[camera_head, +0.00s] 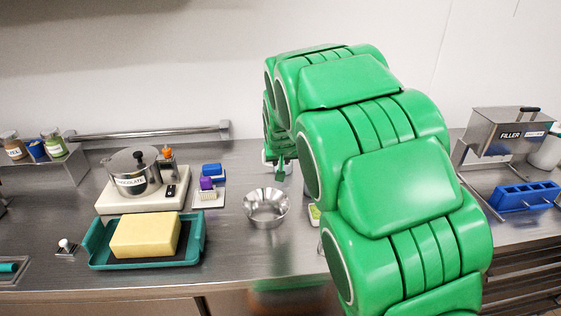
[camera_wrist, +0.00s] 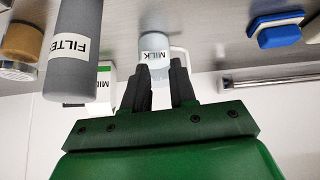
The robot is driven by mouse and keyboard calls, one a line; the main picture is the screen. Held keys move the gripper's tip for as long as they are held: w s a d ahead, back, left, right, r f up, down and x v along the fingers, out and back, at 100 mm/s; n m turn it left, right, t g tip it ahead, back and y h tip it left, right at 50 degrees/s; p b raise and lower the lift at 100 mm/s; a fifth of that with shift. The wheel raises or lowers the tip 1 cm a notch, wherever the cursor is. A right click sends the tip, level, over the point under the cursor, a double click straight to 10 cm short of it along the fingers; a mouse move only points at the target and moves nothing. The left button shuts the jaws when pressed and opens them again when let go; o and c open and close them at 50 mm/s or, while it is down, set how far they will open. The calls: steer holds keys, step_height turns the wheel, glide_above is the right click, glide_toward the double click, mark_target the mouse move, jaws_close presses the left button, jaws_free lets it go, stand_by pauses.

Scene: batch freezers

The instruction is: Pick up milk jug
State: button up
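The milk jug is a pale, cylindrical vessel (camera_wrist: 154,27) with a white "MILK" label and a white handle (camera_wrist: 184,56) on its right in the wrist view. My gripper (camera_wrist: 159,66) is open, its two dark fingers pointing at the jug. The left fingertip overlaps the jug's lower edge in the picture, and the right one is by the handle. I cannot tell whether either finger touches. In the head view my green arm hides most of that spot, and the jug cannot be made out clearly there.
In the wrist view, a grey "FILTER" cylinder (camera_wrist: 76,45) and a white-green carton (camera_wrist: 105,88) stand left of the jug; a blue block (camera_wrist: 277,30) lies right. In the head view, a steel bowl (camera_head: 266,206), teal tray (camera_head: 99,243) and pot (camera_head: 131,169) stand left of my arm.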

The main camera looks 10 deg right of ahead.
steer(key=t, duration=0.2)
glide_toward(264, 158)
steer(key=x, duration=0.2)
steer(key=shift+y, duration=0.4)
steer(key=shift+d+x, duration=0.15)
steer(key=shift+x, duration=1.65)
steer(key=shift+d+x, duration=0.15)
steer(key=shift+x, duration=1.7)
steer(key=shift+s, duration=0.1)
jaws_close()
